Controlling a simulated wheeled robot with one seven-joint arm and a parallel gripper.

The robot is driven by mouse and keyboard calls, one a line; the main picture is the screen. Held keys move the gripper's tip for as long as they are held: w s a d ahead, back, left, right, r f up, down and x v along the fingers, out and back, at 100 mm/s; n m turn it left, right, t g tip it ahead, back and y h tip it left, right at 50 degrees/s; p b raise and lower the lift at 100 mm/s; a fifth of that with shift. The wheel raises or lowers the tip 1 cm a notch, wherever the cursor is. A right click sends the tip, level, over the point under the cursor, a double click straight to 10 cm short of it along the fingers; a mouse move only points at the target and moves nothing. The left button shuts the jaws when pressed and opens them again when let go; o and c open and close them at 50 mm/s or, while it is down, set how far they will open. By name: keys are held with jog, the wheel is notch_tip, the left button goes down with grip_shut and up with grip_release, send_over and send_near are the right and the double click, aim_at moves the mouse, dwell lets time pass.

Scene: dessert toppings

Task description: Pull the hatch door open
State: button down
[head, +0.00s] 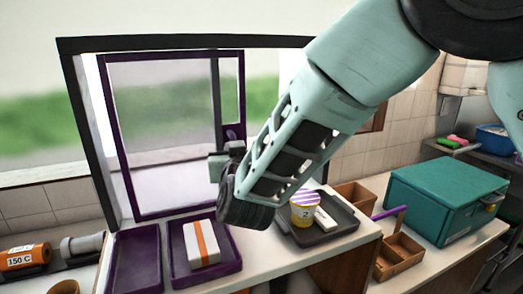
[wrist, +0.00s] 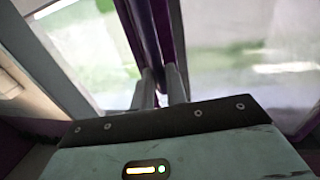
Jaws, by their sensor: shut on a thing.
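The hatch door is a glass pane in a purple frame (head: 170,57), upright inside a larger dark window frame (head: 85,135) in the head view. A small purple handle (head: 233,132) shows at its right side, partly hidden by my gripper. My gripper (head: 218,165) is at the right side of the door, and my arm covers the area to its right. In the wrist view my two fingers (wrist: 160,88) are closed around a dark purple upright bar (wrist: 150,35), which looks like the handle. I cannot tell how far the door stands open.
On the counter below are purple trays (head: 137,262), a white box with an orange band (head: 202,243), and a dark tray (head: 345,225) with a yellow cup (head: 304,209). A teal box (head: 445,200) and wooden crates (head: 400,255) stand right. An orange roll (head: 25,257) lies left.

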jog(key=shift+s+a, duration=0.2)
jog(key=shift+a, duration=0.4)
jog(key=shift+s+a, duration=0.2)
jog(key=shift+a, duration=0.4)
jog(key=c, duration=1.4)
grip_release()
jog(key=s+d+b, duration=0.2)
jog(key=s+b, duration=0.3)
jog(key=s, duration=1.2)
jog(key=shift+s, duration=0.15)
jog(key=shift+d, duration=0.1)
